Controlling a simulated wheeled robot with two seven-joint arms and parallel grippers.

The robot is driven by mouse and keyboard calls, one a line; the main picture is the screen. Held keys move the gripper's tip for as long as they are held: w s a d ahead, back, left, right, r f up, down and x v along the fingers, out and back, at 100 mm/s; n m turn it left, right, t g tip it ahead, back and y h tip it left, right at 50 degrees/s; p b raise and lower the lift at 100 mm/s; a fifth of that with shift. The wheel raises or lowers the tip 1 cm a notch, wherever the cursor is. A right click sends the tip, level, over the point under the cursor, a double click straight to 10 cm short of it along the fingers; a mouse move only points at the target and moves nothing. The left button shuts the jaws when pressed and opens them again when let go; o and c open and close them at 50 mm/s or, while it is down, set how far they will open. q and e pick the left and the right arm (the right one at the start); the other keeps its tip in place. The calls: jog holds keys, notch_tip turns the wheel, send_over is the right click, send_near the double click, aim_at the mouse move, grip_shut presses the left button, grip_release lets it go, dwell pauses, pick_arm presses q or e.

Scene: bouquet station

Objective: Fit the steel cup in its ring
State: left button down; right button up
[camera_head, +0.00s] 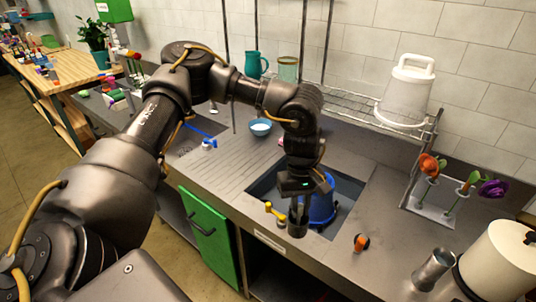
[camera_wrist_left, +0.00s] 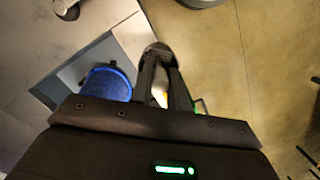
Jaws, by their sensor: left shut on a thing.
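My left gripper (camera_head: 297,212) points down at the front edge of the sink. It is shut on a small dark grey round thing (camera_head: 297,229), which also shows between the fingertips in the left wrist view (camera_wrist_left: 158,50). I cannot tell for sure whether this is the steel cup. A shiny steel tumbler (camera_head: 433,269), wider at its top, stands upright on the counter at the lower right, apart from the gripper. I cannot make out a ring. My right gripper is not in view.
A blue bucket (camera_head: 321,208) stands in the sink just behind the gripper, with a yellow-handled part (camera_head: 275,212) beside it. An orange and black object (camera_head: 361,242) lies right of the sink. A paper roll (camera_head: 502,262) stands at far right, flowers in a holder (camera_head: 430,205) behind.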

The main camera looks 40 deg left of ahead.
pick_arm(q)
jog(key=w+a+n+t+p, duration=0.1)
jog(key=w+a+n+p, duration=0.2)
jog(key=w+a+n, duration=0.3)
jog(key=w+a+f+n+t+y+p, duration=0.1)
jog(key=w+a+n+p, duration=0.3)
jog(key=a+n, duration=1.2)
jog(key=w+n, duration=0.1)
jog(key=n, duration=0.3)
jog(key=shift+w+a+f+n+t, duration=0.15)
jog(key=shift+w+f+n+t, duration=0.15)
jog(key=shift+w+t, duration=0.1)
jog(key=shift+f, duration=0.15)
notch_tip(320, 180, down, 13)
jog(key=b, duration=1)
jog(key=shift+b, duration=0.35)
jog(key=shift+f, duration=0.1)
jog(key=shift+f, duration=0.35)
